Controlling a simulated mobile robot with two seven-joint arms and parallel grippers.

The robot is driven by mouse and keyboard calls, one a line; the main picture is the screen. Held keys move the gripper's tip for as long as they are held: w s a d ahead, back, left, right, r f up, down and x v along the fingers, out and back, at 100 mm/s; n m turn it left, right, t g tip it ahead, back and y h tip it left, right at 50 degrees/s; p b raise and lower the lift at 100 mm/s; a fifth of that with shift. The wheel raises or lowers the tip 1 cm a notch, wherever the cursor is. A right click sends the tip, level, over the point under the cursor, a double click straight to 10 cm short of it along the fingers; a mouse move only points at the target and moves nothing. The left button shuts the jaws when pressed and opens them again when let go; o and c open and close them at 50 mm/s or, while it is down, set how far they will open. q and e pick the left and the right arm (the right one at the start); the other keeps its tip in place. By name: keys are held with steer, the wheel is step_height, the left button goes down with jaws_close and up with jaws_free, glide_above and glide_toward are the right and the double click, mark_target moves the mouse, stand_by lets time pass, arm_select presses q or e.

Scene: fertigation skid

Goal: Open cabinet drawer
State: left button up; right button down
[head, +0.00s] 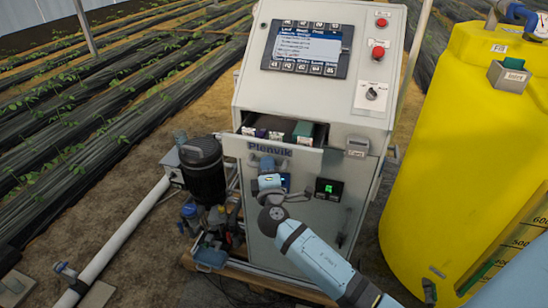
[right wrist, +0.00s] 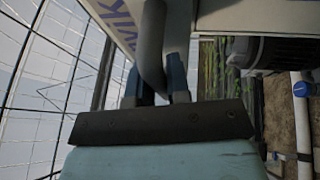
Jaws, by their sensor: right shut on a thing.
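The grey cabinet (head: 312,212) stands in the middle of the head view. Its drawer (head: 232,147), marked "Plenvik", is pulled out, and several box-like items show inside. My right gripper (head: 267,166) is at the drawer front, shut on the drawer handle. The right wrist view shows the curved grey handle (right wrist: 151,45) between the two fingers of my right gripper (right wrist: 157,85). My gripper hides part of the handle in the head view. My left gripper is not in view.
A yellow tank (head: 437,150) stands close on the right. A dark pump (head: 203,170) and white pipe (head: 125,238) are at the left. The control panel (head: 306,48) and red buttons (head: 378,53) are above the drawer. A small green-lit display (head: 328,189) is below it.

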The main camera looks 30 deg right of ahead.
steer(key=shift+s+a, duration=1.1)
steer(key=shift+a, duration=0.2)
steer(key=c, duration=1.1)
jaws_free()
steer(key=b+v, duration=0.4)
steer(key=v, duration=0.9)
steer(key=shift+s+a, duration=0.15)
steer(key=shift+s, duration=0.2)
